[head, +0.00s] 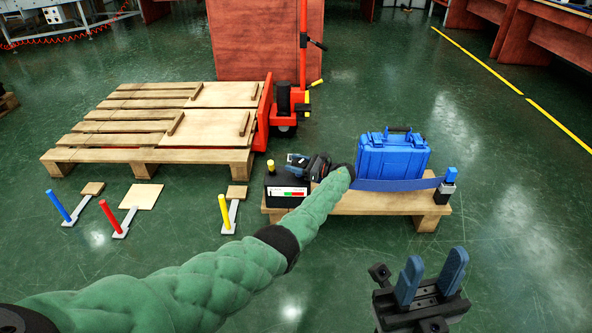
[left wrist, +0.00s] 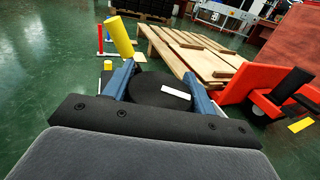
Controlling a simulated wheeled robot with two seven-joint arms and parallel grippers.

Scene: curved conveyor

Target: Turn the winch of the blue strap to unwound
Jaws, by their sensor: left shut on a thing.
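A blue strap (head: 400,185) runs low along the front of a blue case (head: 393,157) on a small pallet. At its left is the winch (head: 287,191), a black box with a white, red and green label and a yellow knob (head: 270,165) on top. My left gripper (head: 297,160) is over the winch. In the left wrist view, its blue fingers are on either side of a round black part with a white mark (left wrist: 175,92), shut on it; a yellow cylinder (left wrist: 120,36) rises behind. My arm hides the strap's left end. My right gripper (head: 434,262) is open and empty at front right.
The strap's right end has a blue-topped black fitting (head: 446,190). The small pallet (head: 380,204) stands on green floor. Blue, red (head: 110,218) and yellow (head: 224,211) levers stand at left. A large pallet (head: 150,157) and a red lifter (head: 265,118) stand behind.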

